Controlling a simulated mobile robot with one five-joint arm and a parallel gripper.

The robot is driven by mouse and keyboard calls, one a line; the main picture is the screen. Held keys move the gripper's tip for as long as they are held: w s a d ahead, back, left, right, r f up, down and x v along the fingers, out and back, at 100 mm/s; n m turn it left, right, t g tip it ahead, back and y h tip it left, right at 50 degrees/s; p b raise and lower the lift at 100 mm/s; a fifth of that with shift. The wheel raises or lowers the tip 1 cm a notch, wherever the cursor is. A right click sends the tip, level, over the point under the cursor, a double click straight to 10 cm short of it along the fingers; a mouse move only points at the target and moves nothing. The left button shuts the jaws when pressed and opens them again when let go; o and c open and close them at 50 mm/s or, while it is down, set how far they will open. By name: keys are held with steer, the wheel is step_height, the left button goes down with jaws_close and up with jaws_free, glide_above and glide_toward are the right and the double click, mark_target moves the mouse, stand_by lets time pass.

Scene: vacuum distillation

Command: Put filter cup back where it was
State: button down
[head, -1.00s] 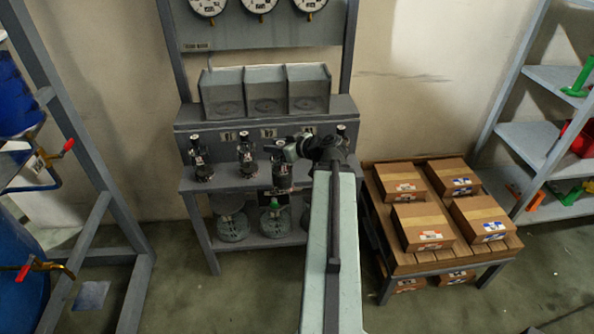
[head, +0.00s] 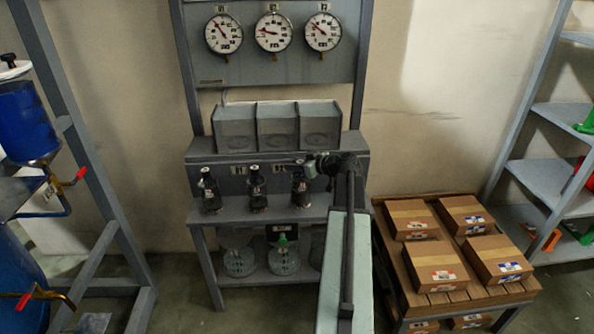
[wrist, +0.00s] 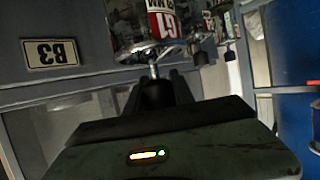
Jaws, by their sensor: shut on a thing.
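The filter cup, a small dark cylinder with a red and white label, hangs from my gripper (head: 311,168) at the right of the bench row; I take it to be the dark piece (head: 300,190) just left of my arm. In the wrist view my gripper (wrist: 156,92) is shut on a thin stem under a round metal rim, with the cup's label (wrist: 163,18) upside down. Two similar cups stand on the bench (head: 256,190) and further left (head: 209,191). My arm hides the bench on its right. I cannot tell whether the held cup touches the bench.
Three open grey bins (head: 277,128) stand on the ledge behind the bench, under a gauge panel (head: 280,65). Glass vessels (head: 283,258) sit on the lower shelf. Cardboard boxes (head: 437,265) lie on a pallet table at right. An upside-down B3 plate (wrist: 54,52) is near my gripper.

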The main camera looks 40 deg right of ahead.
steer(key=d+f+b, duration=0.1)
steer(key=w+d+f+b, duration=0.1)
steer(key=f, duration=0.1)
steer(key=w+d+f+b, duration=0.1)
steer(key=b, duration=0.1)
steer(key=shift+d+f, duration=0.15)
steer(key=shift+d, duration=0.15)
steer(key=c, duration=1.1)
jaws_free()
steer(key=shift+s, duration=0.1)
steer(key=shift+r, duration=0.2)
steer(key=p+v, duration=0.5)
steer(key=v, duration=0.7)
